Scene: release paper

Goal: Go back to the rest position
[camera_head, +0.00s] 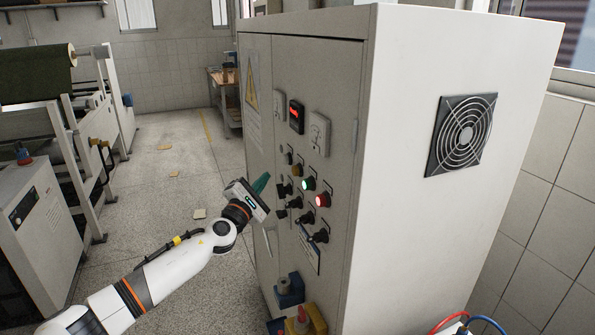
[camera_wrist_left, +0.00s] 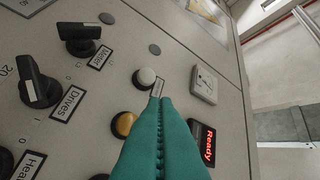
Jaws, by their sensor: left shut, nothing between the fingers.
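My left gripper (camera_head: 262,183) is in front of the control panel of a tall grey cabinet (camera_head: 455,190). Its teal fingers are shut and hold nothing. In the left wrist view the closed fingertips (camera_wrist_left: 160,103) lie just below a white button (camera_wrist_left: 146,77) in the picture; I cannot tell whether they touch the panel. A yellow button (camera_wrist_left: 124,124) is partly hidden behind the fingers. A display (camera_wrist_left: 205,144) reads "Ready" in red. My right gripper is not in view.
The panel also has a green button (camera_head: 309,184) and a red button (camera_head: 323,200). Blue and yellow objects (camera_head: 298,312) stand low by the cabinet front. A machine with a green roll (camera_head: 38,75) stands at the left. The aisle floor (camera_head: 180,150) between has a few scraps.

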